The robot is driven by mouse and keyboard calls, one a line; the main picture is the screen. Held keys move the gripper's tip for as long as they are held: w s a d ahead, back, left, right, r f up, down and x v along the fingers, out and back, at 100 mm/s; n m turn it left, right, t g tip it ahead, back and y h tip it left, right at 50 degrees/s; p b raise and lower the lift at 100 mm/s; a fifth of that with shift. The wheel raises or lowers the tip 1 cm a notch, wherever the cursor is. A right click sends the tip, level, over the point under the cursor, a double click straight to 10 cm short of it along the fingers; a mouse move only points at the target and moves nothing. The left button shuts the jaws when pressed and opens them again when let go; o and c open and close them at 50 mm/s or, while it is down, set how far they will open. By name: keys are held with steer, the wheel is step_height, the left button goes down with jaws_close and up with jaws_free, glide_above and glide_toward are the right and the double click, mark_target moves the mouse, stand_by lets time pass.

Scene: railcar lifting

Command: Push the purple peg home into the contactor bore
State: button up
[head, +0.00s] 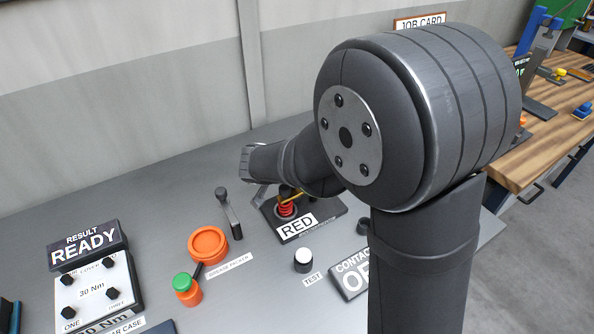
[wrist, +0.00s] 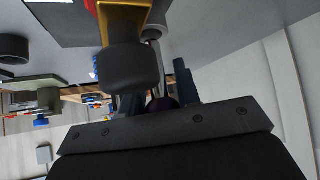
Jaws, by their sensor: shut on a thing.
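In the wrist view, my gripper (wrist: 158,98) is shut, with a small dark purple piece, the purple peg (wrist: 160,103), showing between its fingers. Most of the peg is hidden by the fingers and by a dark rounded block (wrist: 130,70) in front of them. In the head view my own arm covers the gripper and the peg. The contactor sign (head: 352,274), reading "CONTACT... OF...", is partly cut off by my arm. The contactor bore cannot be made out in either view, so I cannot tell how the peg stands to it.
A white-topped TEST button (head: 303,258), an orange round part (head: 208,244), a green-topped button (head: 182,283) and a READY box (head: 84,246) stand on the grey bench. The bench's back left is clear.

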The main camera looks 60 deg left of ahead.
steer(key=shift+f, duration=0.65)
steer(key=shift+r, duration=0.1)
steer(key=shift+r, duration=0.55)
steer(key=shift+f, duration=0.6)
stand_by(0.9)
steer(key=o, duration=1.1)
steer(key=shift+c, duration=0.2)
steer(key=shift+d+f, duration=0.1)
steer(key=shift+d, duration=0.1)
steer(key=v, duration=1.7)
steer(key=shift+s+r, duration=0.2)
steer(key=shift+r, duration=0.05)
